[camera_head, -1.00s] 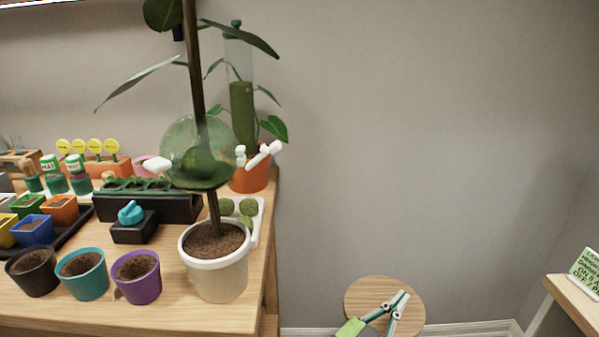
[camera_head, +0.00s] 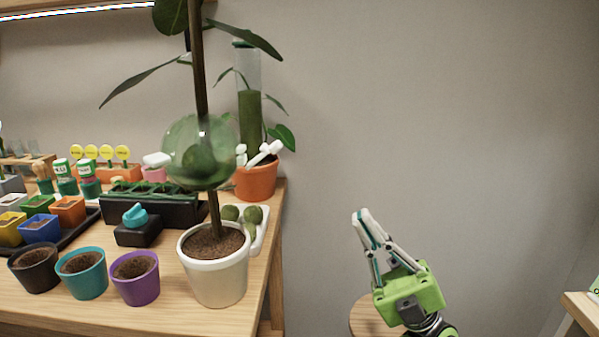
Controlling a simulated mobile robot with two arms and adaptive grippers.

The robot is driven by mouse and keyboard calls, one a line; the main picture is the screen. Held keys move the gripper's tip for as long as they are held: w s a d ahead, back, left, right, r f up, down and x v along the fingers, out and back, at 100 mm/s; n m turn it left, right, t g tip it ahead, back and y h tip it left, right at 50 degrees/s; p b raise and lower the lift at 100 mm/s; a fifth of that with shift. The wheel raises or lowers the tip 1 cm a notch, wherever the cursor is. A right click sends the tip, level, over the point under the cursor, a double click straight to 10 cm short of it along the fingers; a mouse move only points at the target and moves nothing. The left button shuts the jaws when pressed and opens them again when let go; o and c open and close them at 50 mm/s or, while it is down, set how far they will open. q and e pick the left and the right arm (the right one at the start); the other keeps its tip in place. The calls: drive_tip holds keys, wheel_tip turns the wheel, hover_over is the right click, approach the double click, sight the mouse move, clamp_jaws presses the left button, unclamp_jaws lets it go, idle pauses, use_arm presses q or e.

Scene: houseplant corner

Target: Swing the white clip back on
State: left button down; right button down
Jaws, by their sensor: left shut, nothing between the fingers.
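A clear greenish globe (camera_head: 200,152) sits around the stem of the tall plant, above its white pot (camera_head: 216,268). A white clip (camera_head: 264,153) sticks out from the globe's right side, its arm slanting up and outward, away from the globe. Another white piece (camera_head: 157,160) is on the globe's left side. My left gripper (camera_head: 362,214) is shut and empty, with its fingers pointing up. It is in front of the bare wall, to the right of the clip and lower, clear of the table. My right gripper is not in view.
An orange pot (camera_head: 257,181) with a plant and a clear tube stands behind the clip. Purple (camera_head: 135,278), teal (camera_head: 83,273) and black (camera_head: 34,269) pots line the table front. A round stool (camera_head: 366,316) is below my gripper. The space between gripper and clip is clear.

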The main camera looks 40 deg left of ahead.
sight(278, 151)
use_arm(q)
drive_tip(key=s+n+g+h, duration=0.1)
drive_tip(key=s+f+n+g+h, duration=0.1)
drive_tip(key=g+h, duration=0.1)
drive_tip(key=shift+a+n, duration=0.2)
drive_tip(key=shift+n, duration=0.2)
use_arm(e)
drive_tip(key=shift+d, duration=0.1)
use_arm(q)
drive_tip(key=shift+r, duration=0.1)
